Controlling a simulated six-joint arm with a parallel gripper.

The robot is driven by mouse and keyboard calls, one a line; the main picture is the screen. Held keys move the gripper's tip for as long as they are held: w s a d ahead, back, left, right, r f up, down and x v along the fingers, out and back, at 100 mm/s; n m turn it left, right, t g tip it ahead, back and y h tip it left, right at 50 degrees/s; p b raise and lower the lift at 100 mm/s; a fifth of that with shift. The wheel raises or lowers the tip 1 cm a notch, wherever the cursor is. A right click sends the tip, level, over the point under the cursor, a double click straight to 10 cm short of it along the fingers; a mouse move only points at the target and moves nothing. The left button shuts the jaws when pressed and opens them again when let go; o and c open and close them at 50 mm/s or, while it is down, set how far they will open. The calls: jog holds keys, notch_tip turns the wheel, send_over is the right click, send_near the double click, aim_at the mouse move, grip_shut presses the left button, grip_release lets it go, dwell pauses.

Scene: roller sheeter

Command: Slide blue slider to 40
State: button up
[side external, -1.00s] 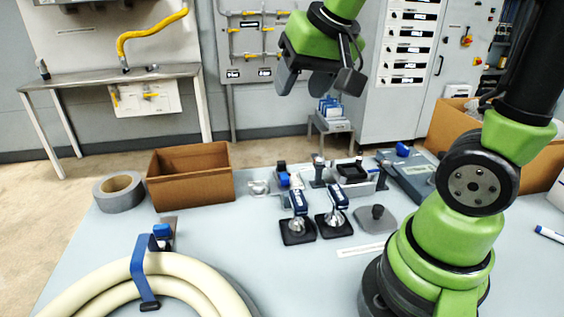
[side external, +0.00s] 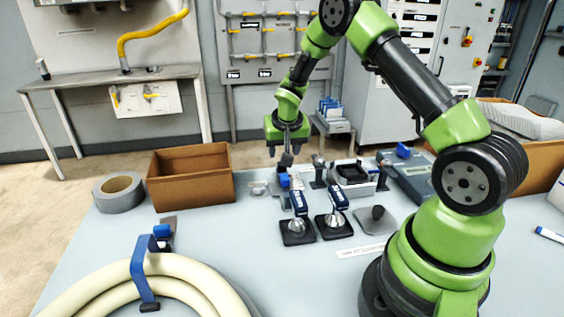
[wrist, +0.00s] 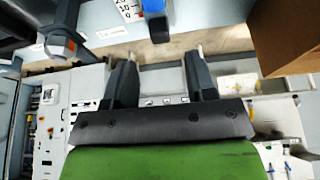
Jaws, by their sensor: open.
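The blue slider (side external: 284,180) stands on a grey unit at the back of the table. In the wrist view, a blue piece (wrist: 154,7) above a dark part lies at the top edge, beside a white scale (wrist: 128,10) marked 0, 10 and 20. The mark 40 is out of view, and I cannot read the slider's exact setting. My gripper (side external: 280,154) points down, just above and behind the blue slider in the side view. Its fingers are apart with nothing between them in the wrist view (wrist: 165,54).
A cardboard box (side external: 190,192) and a tape roll (side external: 118,194) are to the left. A thick hose (side external: 170,268) lies at the front left.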

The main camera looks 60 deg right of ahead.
aim_at(284, 173)
jog(key=x, duration=0.6)
jog(key=shift+c, duration=0.5)
